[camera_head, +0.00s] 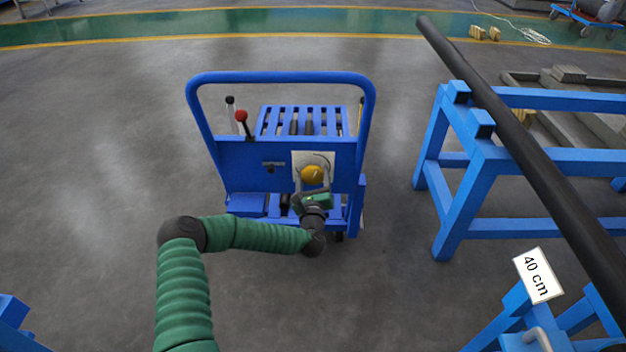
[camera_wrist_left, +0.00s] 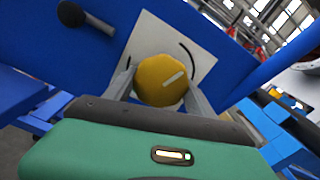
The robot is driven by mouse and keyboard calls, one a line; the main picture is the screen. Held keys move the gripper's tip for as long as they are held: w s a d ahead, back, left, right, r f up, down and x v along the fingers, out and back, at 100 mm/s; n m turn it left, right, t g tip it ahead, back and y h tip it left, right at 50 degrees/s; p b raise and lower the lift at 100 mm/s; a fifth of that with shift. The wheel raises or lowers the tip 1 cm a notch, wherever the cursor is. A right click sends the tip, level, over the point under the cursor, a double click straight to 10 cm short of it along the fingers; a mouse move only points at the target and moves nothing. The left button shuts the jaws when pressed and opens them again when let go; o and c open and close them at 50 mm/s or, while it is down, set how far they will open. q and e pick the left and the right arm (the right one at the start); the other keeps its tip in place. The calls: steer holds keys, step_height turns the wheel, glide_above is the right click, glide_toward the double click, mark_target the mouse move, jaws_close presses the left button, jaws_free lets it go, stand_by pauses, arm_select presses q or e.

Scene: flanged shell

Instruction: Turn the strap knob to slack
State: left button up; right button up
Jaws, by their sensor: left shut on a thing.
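The strap knob (camera_head: 312,175) is round and yellow, on a white plate (camera_head: 326,160) on the front panel of a blue cart. In the left wrist view the knob (camera_wrist_left: 162,80) carries a pale line that slants up to the right, and a dark curved mark shows on the plate (camera_wrist_left: 150,35) right of it. My left gripper (camera_head: 313,182) is shut on the knob; in the wrist view its grey fingers (camera_wrist_left: 160,92) lie on both sides of it. The far side of the knob is hidden. My right gripper is not in view.
A blue stand (camera_head: 478,165) bearing a long black pipe (camera_head: 520,140) is at right, with a "40 cm" sign (camera_head: 538,275).

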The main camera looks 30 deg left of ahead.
arm_select(q)
steer(key=shift+d+f+n+b, duration=0.15)
steer(key=shift+n+b, duration=0.3)
steer(key=shift+n, duration=0.6)
steer(key=shift+a+f+n+b, duration=0.1)
steer(key=shift+n+b, duration=0.35)
steer(key=shift+n, duration=0.6)
steer(key=o, duration=1.4)
steer(key=shift+w, duration=0.1)
steer(key=shift+r, duration=0.15)
